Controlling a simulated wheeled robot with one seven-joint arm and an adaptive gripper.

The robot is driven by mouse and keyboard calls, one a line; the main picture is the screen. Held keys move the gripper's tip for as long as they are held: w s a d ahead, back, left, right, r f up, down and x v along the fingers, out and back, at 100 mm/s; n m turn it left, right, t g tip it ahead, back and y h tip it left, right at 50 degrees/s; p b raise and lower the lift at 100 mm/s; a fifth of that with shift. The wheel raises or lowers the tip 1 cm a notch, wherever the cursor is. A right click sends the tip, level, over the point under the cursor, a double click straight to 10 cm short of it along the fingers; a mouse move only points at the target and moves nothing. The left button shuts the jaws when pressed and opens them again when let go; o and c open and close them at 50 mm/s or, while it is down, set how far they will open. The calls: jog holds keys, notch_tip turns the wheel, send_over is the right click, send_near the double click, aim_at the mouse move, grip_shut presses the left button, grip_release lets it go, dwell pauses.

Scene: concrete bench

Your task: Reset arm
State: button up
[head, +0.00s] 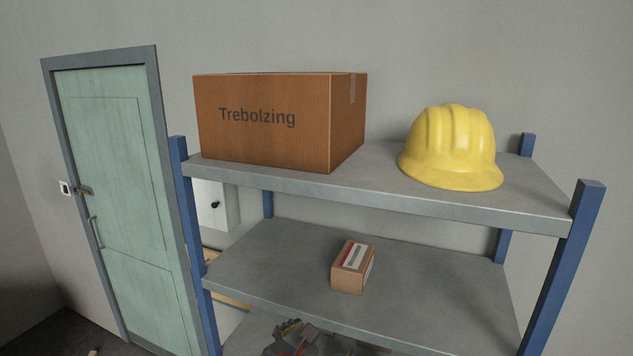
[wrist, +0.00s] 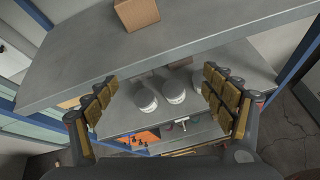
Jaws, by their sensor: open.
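My gripper (wrist: 165,100) shows in the wrist view with its two padded fingers spread wide apart. It is open and nothing is between its fingertips. It is in front of the shelf rack, facing the edge of a grey shelf (wrist: 170,45).
The rack's top shelf (head: 380,195) holds a large brown box (head: 262,125) and a yellow hard hat (head: 452,148). A small box (head: 352,267) sits on the middle shelf (head: 440,290). Blue posts (head: 565,270) bound the rack. A green door (head: 115,180) is at left.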

jog(key=s+d+f+m+g+y+b, duration=0.1)
jog(key=s+d+f+m+g+b, duration=0.2)
jog(key=s+f+m, duration=0.35)
jog(key=s+d+f+m+g+y+b, duration=0.2)
jog(key=s+d+f+m+b, duration=0.25)
jog(key=f+m, duration=0.25)
jog(key=s+d+f+m+g+y+b, duration=0.1)
jog(key=s+d+f+m+g+b, duration=0.1)
jog(key=s+f+m+b, duration=0.4)
jog(key=s+d+f+m+t+y+b, duration=0.1)
jog(key=s+d+f+m+b, duration=0.1)
jog(key=d+f+m+b, duration=0.5)
jog(key=d+m+b, duration=0.1)
jog(key=d+b, duration=0.1)
jog(key=b, duration=0.3)
jog(key=shift+f, duration=0.4)
jog(key=shift+m, duration=0.25)
jog(key=shift+c, duration=0.6)
